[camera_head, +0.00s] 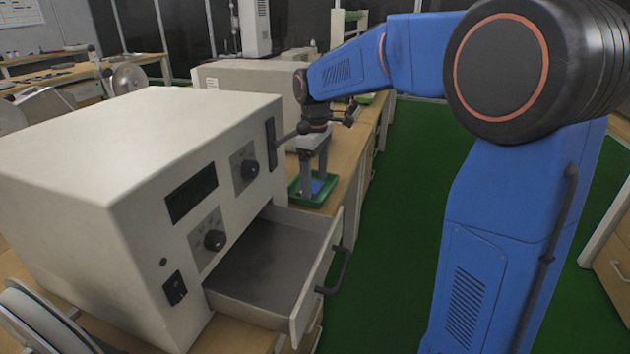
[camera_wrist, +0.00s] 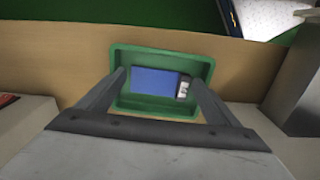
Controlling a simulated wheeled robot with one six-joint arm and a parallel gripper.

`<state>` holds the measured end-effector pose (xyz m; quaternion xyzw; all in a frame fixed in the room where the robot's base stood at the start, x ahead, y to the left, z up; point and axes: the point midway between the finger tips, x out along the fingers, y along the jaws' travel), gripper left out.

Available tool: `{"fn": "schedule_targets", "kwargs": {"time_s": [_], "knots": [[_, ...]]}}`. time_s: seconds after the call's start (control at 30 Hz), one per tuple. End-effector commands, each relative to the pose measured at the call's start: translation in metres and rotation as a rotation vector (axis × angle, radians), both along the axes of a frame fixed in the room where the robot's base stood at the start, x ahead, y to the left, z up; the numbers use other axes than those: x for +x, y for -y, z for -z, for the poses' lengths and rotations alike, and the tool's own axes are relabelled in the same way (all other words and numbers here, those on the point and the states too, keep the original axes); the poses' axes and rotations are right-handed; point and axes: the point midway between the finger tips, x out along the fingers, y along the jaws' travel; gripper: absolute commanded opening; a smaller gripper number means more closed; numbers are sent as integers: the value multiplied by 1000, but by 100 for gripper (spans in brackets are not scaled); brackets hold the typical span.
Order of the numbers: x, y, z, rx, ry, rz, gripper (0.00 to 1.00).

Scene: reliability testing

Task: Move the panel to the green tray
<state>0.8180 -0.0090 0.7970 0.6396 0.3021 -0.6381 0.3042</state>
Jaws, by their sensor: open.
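The green tray (camera_head: 297,190) stands on the wooden bench beyond the open drawer. It also shows in the wrist view (camera_wrist: 150,109). A flat blue panel (camera_wrist: 152,82) lies inside the tray, with a small white and dark part (camera_wrist: 184,88) at its right end. In the head view the panel (camera_head: 318,186) is partly hidden by the fingers. My gripper (camera_head: 311,180) points down over the tray. In the wrist view its two fingers (camera_wrist: 158,78) stand apart on either side of the panel, with none of it gripped.
A large cream machine (camera_head: 80,150) stands at the left, its empty drawer (camera_head: 265,270) pulled out close in front of the tray. Another cream machine (camera_head: 240,78) stands behind the tray. The bench's wooden edge (camera_wrist: 235,50) runs past the tray, with green floor (camera_head: 400,190) beyond.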

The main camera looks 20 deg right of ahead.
Motion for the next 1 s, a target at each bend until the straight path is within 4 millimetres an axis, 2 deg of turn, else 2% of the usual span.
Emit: {"fn": "schedule_targets", "kwargs": {"time_s": [0.4, 0.6, 0.8, 1.0], "knots": [[0, 0, -74, 0, 3, 0, 85], [0, 0, -103, 0, 1, 0, 85], [-1, 0, -115, 0, 0, 0, 85], [-1, 0, -116, 0, 0, 0, 85]]}}
